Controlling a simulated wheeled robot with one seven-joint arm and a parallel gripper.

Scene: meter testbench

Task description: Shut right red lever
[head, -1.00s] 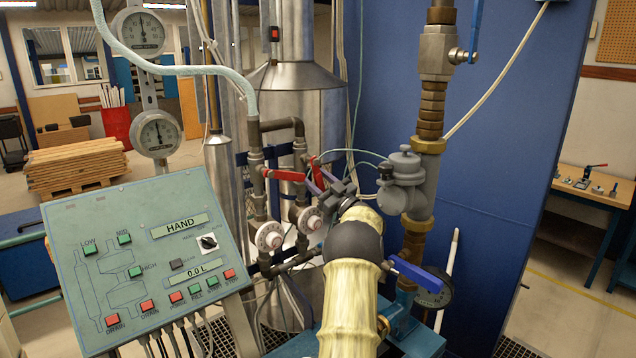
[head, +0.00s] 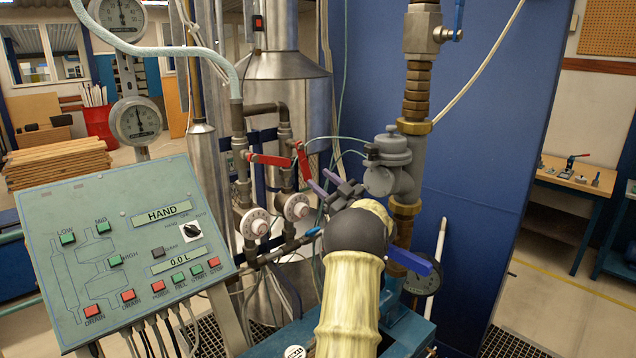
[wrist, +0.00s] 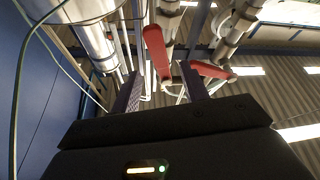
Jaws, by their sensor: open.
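Two red levers sit on the paired vertical pipes in the middle of the head view. The right red lever (head: 303,161) points steeply downward along its pipe. The left red lever (head: 267,159) lies nearly level. My gripper (head: 322,183), with purple fingers, is open and empty, just right of and a little below the right lever, apparently apart from it. In the wrist view, the right lever (wrist: 157,50) shows beyond and between the fingertips of my gripper (wrist: 161,78). The left lever (wrist: 208,69) shows past the right-hand finger.
A green control panel (head: 125,250) stands at the left front. Two white dials (head: 297,206) sit below the levers. A thick pipe with a grey meter (head: 388,165) stands close right of my gripper, before a blue wall (head: 480,150). A blue-handled valve (head: 409,262) is lower right.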

